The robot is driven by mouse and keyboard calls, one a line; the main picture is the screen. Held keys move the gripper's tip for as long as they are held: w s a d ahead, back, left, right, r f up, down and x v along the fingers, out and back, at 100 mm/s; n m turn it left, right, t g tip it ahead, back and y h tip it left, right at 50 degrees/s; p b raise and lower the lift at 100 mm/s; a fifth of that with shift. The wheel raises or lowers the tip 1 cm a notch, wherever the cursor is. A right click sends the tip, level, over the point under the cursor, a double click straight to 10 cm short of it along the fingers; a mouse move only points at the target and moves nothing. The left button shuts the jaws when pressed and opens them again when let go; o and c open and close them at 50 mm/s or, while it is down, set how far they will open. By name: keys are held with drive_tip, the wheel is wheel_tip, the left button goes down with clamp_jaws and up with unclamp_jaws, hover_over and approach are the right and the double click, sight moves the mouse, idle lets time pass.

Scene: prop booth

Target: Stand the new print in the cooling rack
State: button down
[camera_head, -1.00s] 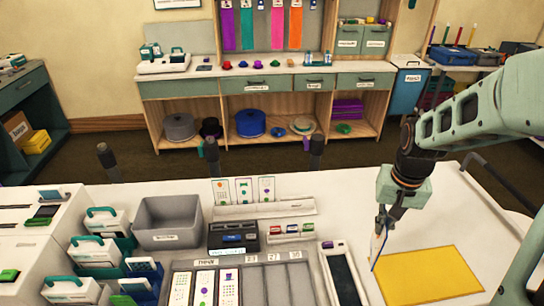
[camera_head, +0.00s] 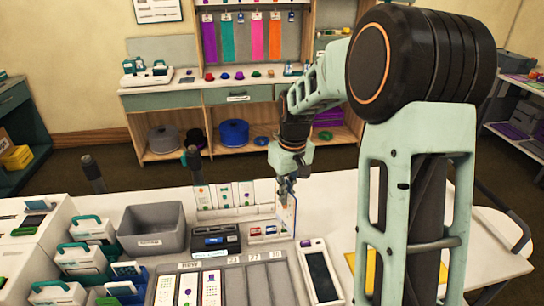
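My gripper (camera_head: 287,187) is shut on the new print (camera_head: 287,214), a white card with a coloured picture. It holds the print upright, seen at a slant, by its top part. The cooling rack (camera_head: 238,213) is a low pale holder at the back of the table. Several prints (camera_head: 224,195) stand upright along it. The held print is at the rack's right end in the picture. I cannot tell whether its lower edge is in a slot or in front of the rack.
A dark device (camera_head: 215,239) and small red and blue cards (camera_head: 262,232) lie in front of the rack. A labelled tray (camera_head: 258,285), a dark-screened slab (camera_head: 320,274) and a grey bin (camera_head: 150,244) are nearby. My arm hides most of the yellow mat (camera_head: 371,272).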

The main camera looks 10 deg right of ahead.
drive_tip(key=shift+w+r+n+g+p, duration=0.75)
drive_tip(key=shift+w+n+p, duration=0.9)
drive_tip(key=shift+w+n, duration=5.55)
drive_tip(key=shift+m+y, duration=0.4)
drive_tip(key=shift+w+f+b, duration=0.15)
drive_tip(key=shift+f+b, duration=0.55)
drive_tip(key=shift+f, duration=0.45)
drive_tip(key=shift+w+f+b, duration=0.15)
drive_tip(key=shift+f+b, duration=0.55)
drive_tip(key=shift+f, duration=0.45)
drive_tip(key=shift+w, duration=0.1)
drive_tip(key=shift+f+t, duration=0.2)
drive_tip(key=shift+t, duration=0.05)
drive_tip(key=shift+f+b, duration=1.65)
drive_tip(key=shift+f, duration=0.8)
